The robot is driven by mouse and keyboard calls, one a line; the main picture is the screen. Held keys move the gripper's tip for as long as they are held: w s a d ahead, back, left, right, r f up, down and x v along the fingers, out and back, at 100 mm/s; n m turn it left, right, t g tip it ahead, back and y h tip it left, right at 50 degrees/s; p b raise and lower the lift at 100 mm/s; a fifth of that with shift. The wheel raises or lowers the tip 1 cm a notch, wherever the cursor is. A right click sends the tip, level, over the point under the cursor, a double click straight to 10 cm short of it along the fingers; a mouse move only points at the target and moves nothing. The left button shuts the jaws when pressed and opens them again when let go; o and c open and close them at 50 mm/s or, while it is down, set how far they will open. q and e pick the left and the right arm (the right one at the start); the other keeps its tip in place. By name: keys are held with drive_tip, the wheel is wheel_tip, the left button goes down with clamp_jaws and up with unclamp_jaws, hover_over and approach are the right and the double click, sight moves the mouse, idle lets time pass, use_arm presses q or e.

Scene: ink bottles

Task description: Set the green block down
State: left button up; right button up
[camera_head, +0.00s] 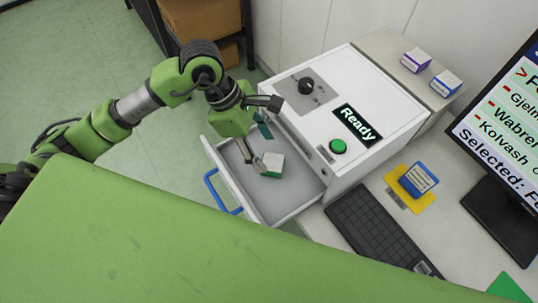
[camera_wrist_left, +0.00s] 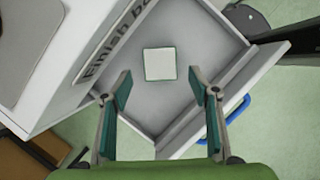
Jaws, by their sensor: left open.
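The green block (camera_head: 269,166), with a white top and green sides, rests on the floor of the open drawer (camera_head: 300,195). In the left wrist view the block (camera_wrist_left: 160,64) lies flat, its white face up, just beyond the fingertips. My left gripper (camera_head: 263,146) is at the drawer, close to the block. Its jaws (camera_wrist_left: 160,84) are spread, with clear space between the fingers and the block. In the head view one finger overlaps the block's left edge; whether it touches there I cannot tell. My right gripper is out of view.
The white machine (camera_head: 345,90) with a "Ready" display and green button (camera_head: 338,146) stands behind the drawer. A blue handle (camera_head: 219,192) is on the drawer's front. A keyboard (camera_head: 380,232), a blue-white box (camera_head: 418,180) on a yellow pad, and a monitor (camera_head: 505,130) are to the right.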

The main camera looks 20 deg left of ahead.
use_arm(q)
drive_tip(key=v, duration=0.7)
idle(0.3)
